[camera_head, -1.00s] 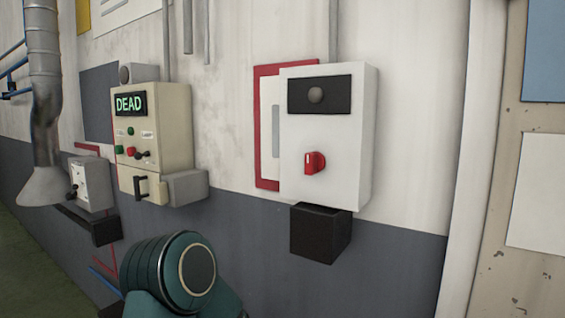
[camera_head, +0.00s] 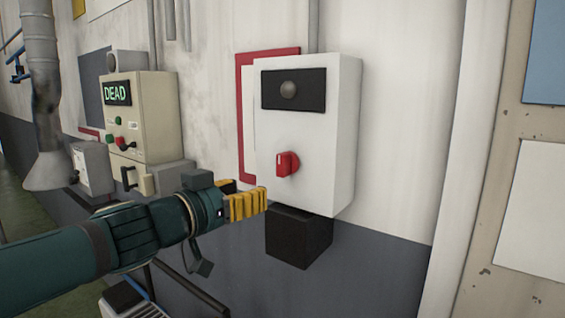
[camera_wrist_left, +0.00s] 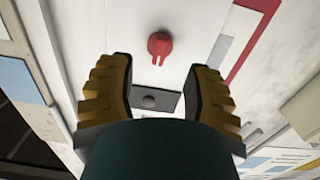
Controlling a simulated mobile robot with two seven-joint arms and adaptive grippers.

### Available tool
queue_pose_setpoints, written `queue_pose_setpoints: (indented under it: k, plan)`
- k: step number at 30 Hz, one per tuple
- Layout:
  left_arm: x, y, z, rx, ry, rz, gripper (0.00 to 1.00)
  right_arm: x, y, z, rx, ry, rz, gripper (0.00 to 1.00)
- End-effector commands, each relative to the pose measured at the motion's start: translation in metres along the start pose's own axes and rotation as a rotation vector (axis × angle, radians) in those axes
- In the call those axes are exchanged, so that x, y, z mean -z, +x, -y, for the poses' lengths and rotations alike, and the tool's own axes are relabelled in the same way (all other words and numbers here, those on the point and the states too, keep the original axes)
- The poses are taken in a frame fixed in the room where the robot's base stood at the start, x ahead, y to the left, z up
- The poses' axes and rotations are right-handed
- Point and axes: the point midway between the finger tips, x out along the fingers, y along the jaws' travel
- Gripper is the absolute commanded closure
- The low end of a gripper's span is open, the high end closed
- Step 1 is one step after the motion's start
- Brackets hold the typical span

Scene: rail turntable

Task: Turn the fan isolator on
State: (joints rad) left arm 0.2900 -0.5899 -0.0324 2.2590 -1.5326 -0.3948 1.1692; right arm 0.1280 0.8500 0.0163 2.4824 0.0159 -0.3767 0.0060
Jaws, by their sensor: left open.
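A white isolator box (camera_head: 335,150) is fixed to the wall, with a red rotary knob (camera_head: 287,164) low on its front and a round grey lamp (camera_head: 289,90) on a black panel above it. I cannot read a label naming it the fan isolator. My left gripper (camera_head: 252,204) is below and left of the knob, apart from it. In the left wrist view, its yellow-padded fingers (camera_wrist_left: 158,85) stand apart with nothing between them, and the red knob (camera_wrist_left: 160,46) shows beyond the fingertips. My right gripper is not in view.
A beige control box (camera_head: 155,115) with a green "DEAD" display hangs to the left, with a smaller grey switch box (camera_head: 93,168) beside it. A black box (camera_head: 297,237) sits under the white one. A grey duct (camera_head: 41,85) runs down at far left.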

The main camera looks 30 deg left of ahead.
Motion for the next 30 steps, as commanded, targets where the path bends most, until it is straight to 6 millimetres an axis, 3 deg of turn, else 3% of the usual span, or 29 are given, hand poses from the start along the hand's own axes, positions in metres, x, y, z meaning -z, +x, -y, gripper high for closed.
queue_pose_setpoints:
  k: [3, 8, 24, 30]
  plan:
    - [0.019, -0.017, 0.001, 0.016, 0.029, -0.032, 0.5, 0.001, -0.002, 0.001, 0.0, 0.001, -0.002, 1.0]
    - [0.022, -0.014, 0.002, 0.021, 0.039, -0.039, 0.5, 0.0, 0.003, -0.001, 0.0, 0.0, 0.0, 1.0]
    - [0.023, 0.082, 0.004, 0.019, 0.037, -0.037, 0.5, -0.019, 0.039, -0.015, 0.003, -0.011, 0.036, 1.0]
    - [0.025, 0.107, 0.004, 0.019, 0.037, -0.037, 0.5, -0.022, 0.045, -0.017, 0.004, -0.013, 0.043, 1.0]
